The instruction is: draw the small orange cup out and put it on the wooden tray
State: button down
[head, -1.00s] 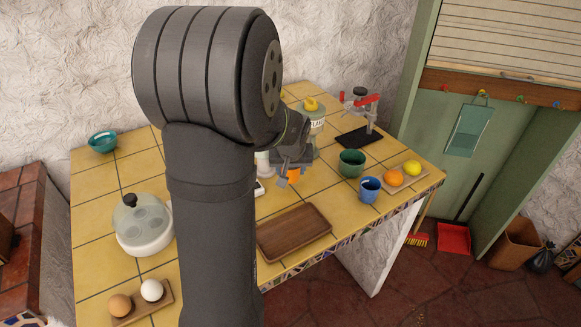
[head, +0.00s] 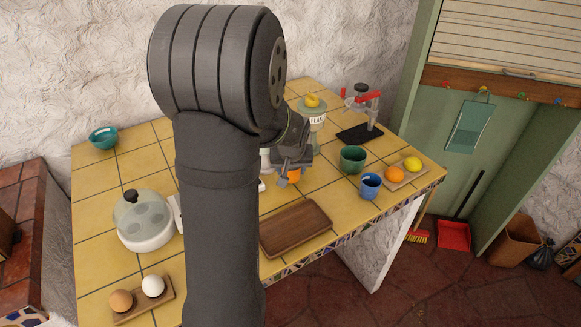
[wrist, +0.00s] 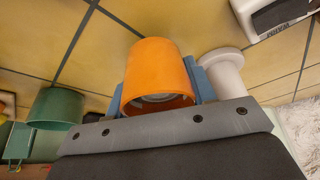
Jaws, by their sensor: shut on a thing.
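The small orange cup (head: 294,176) is between the fingers of my gripper (head: 290,170), over the middle of the yellow-tiled counter. In the wrist view the orange cup (wrist: 158,65) fills the space between the two blue-grey fingers (wrist: 157,92), which are shut on it. Its open rim faces the camera side, and part of its inside shows. I cannot tell whether its base touches the counter. The wooden tray (head: 296,229) lies empty at the counter's front edge, below the gripper in the head view.
A white flanged object (wrist: 222,72) stands close beside the right finger. A green cup (head: 352,159) and a blue cup (head: 370,186) stand to the right. A fruit board (head: 404,181), a lidded cooker (head: 145,228) and an egg board (head: 142,304) are farther out. My arm hides part of the counter.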

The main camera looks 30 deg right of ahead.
aim_at(289, 176)
jog(key=shift+w+d+f, duration=0.2)
jog(key=shift+d+f, duration=0.1)
jog(key=shift+d, duration=0.05)
jog(key=shift+s+a, duration=0.1)
jog(key=shift+s+a+r, duration=0.1)
jog(key=shift+s+a, duration=1.3)
jog(key=shift+s, duration=0.05)
jog(key=shift+r, duration=2.85)
jog(key=shift+s, duration=0.1)
